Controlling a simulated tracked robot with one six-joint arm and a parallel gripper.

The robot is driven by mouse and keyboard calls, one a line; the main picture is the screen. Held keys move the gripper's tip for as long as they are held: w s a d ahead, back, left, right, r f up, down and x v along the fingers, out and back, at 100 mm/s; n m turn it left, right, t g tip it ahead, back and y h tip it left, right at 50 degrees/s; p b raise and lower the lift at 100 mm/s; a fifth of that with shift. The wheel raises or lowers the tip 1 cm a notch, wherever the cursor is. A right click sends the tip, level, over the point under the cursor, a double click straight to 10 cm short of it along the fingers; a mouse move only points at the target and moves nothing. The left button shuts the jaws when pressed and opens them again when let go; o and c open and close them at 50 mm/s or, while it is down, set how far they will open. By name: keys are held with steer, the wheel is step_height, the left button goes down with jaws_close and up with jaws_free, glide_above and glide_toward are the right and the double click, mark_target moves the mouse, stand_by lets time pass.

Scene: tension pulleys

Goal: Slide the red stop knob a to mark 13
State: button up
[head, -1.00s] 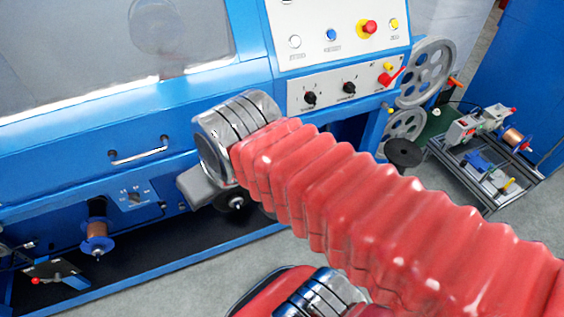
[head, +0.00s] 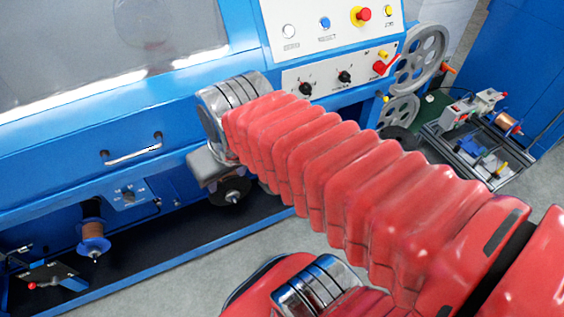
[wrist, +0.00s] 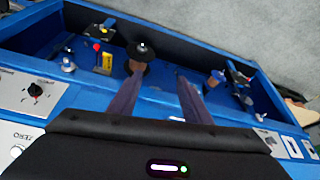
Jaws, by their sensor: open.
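In the wrist view my gripper (wrist: 160,77) is open, with its two dark fingers apart and nothing held between them. It points toward the lower bay of the blue machine. A small red knob (wrist: 97,47) sits to the left of the fingers, near a yellow plate (wrist: 107,63). I cannot tell whether it is stop knob a, and mark 13 cannot be read. A red-tipped knob (head: 31,285) shows at the lower left there.
A black disc (wrist: 141,50) on a spindle is just beyond the left finger. A copper spool (wrist: 216,77) is right of the fingers. The head view shows another spool (head: 92,235), a door handle (head: 133,150) and a red emergency button (head: 363,13). Grey floor is clear in front.

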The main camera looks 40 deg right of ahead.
steer(key=w+d+f+m+g, duration=0.1)
steer(key=d+f+m+g, duration=0.1)
steer(key=d+f, duration=1.15)
steer(key=d+f+m+g, duration=0.2)
steer(key=d+f+g, duration=0.1)
steer(key=d+f, duration=1.05)
step_height(320, 180, down, 30)
steer(key=d+t+h, duration=0.1)
steer(key=d+t, duration=0.2)
steer(key=t, duration=0.4)
steer(key=w+r+t+h, duration=0.1)
steer(key=w+r+t, duration=0.2)
steer(key=r+t, duration=0.2)
steer(key=w+r+m+t+h, duration=0.1)
steer(key=w+r+t+h, duration=0.1)
steer(key=r+t, duration=0.4)
step_height(320, 180, up, 2)
steer(key=shift+w+d+m+h, duration=0.3)
steer(key=shift+w+d, duration=0.05)
steer(key=shift+w, duration=0.5)
steer(key=shift+w, duration=0.1)
steer(key=x, duration=1.3)
steer(key=shift+w+d+f, duration=0.1)
steer(key=shift+w+d, duration=0.05)
steer(key=shift+w, duration=0.1)
